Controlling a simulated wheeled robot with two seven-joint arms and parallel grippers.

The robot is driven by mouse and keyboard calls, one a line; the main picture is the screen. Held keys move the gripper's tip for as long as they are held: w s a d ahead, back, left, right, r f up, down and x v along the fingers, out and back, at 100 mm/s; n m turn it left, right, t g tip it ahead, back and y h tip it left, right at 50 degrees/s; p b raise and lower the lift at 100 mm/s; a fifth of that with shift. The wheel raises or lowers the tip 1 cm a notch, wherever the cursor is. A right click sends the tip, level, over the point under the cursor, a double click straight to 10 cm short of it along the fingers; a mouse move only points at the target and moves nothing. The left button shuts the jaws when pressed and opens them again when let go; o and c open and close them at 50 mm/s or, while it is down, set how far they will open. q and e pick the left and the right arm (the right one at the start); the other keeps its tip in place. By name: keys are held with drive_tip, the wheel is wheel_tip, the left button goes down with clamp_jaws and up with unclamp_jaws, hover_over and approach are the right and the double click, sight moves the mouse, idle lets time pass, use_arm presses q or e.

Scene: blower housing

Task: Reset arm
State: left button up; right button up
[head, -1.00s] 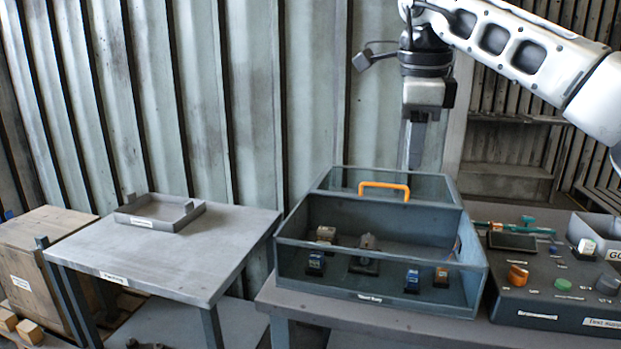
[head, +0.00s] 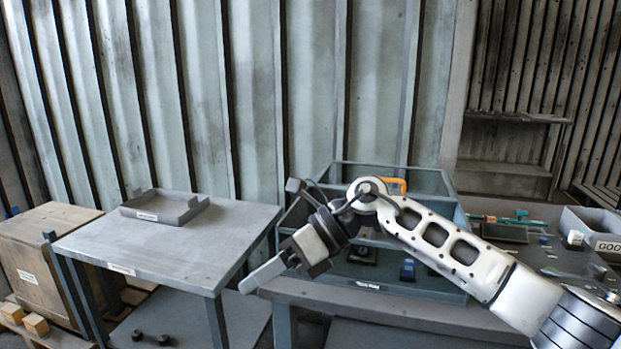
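My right gripper (head: 264,275) hangs in front of the gap between the left table and the test box, pointing down and to the left. Its fingers look close together, but from this side I cannot tell if they are open or shut. I see nothing held in it. My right arm comes in from the lower right and crosses in front of the test box (head: 455,284). The box has an orange handle (head: 396,182) on top, partly hidden by the arm. My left gripper is not in view.
The left table (head: 180,247) carries a shallow grey tray (head: 165,206). A wooden crate (head: 35,255) stands at far left. A bin labelled "GOO..." (head: 595,232) sits at right beside a control panel partly behind my arm. A small blue part (head: 407,269) shows inside the box.

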drive_tip(key=s+a+m+y, duration=0.4)
drive_tip(key=m+y, duration=0.1)
drive_tip(key=y, duration=0.1)
drive_tip(key=d+f+m+t+h, duration=0.4)
drive_tip(key=d+f+m+t, duration=0.5)
drive_tip(key=m, duration=0.7)
drive_tip(key=d+f+m+t+h, duration=0.5)
drive_tip(key=m+t, duration=0.6)
drive_tip(key=m, duration=0.6)
drive_tip(key=s+d+f+m+g+h, duration=0.5)
drive_tip(key=s+d+f+m, duration=0.5)
drive_tip(key=s+f, duration=0.5)
wheel_tip(320, 180, down, 2)
drive_tip(key=shift+s+d+f+g, duration=0.1)
drive_tip(key=shift+s+d+g, duration=0.2)
drive_tip(key=shift+d+g, duration=0.65)
